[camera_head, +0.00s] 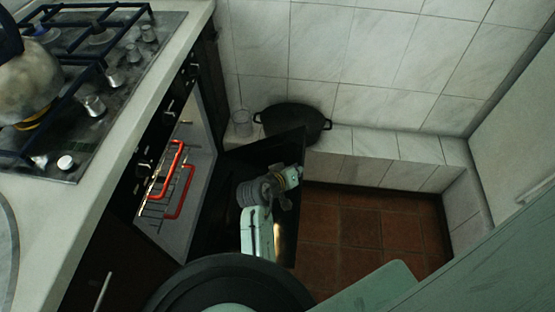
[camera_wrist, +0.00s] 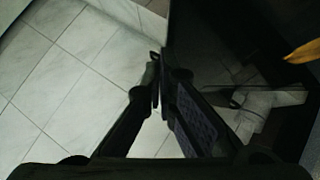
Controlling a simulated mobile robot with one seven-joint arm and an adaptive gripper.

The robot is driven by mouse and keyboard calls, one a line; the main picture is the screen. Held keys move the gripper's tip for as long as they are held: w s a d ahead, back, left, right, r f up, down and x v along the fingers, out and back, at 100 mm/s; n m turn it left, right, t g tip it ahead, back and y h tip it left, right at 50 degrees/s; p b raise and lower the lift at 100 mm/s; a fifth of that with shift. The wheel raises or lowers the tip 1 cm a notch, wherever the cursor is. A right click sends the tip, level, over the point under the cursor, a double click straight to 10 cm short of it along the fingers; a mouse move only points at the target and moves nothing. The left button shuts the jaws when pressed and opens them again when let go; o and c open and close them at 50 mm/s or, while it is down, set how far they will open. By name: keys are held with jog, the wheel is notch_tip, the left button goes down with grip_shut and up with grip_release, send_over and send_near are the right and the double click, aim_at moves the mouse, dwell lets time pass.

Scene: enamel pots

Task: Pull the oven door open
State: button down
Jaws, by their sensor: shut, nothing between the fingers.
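The oven (camera_head: 185,180) is at the left in the head view, and its lit inside with red-edged racks (camera_head: 178,185) shows. Its dark door (camera_head: 285,150) stands well open, out to the right of the opening. My gripper (camera_head: 292,178) is in front of the door's dark panel in the head view, and my arm hides part of the panel. In the wrist view, my gripper (camera_wrist: 157,80) has its fingertips together with nothing between them, beside the edge of a dark glossy panel. I cannot tell whether the fingers touch it. The door handle is not clearly visible.
A black pot (camera_head: 292,120) and a clear glass (camera_head: 241,122) stand on the tiled ledge behind the door. A kettle (camera_head: 28,85) sits on the hob at the upper left. Red-brown floor (camera_head: 365,225) is clear right of the door. A pale green surface (camera_head: 480,265) fills the lower right.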

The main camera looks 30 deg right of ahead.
jog(key=s+d+f+y+b, duration=0.1)
jog(key=s+d+f+b, duration=0.1)
jog(key=f, duration=0.5)
jog(key=s+d+f+m+t+y+b, duration=0.1)
jog(key=s+d+f+b, duration=0.1)
jog(key=d+f, duration=0.2)
notch_tip(320, 180, down, 4)
jog(key=shift+s+d+r, duration=0.2)
jog(key=shift+d+r, duration=0.05)
jog(key=shift+d, duration=0.1)
jog(key=shift+r, duration=0.15)
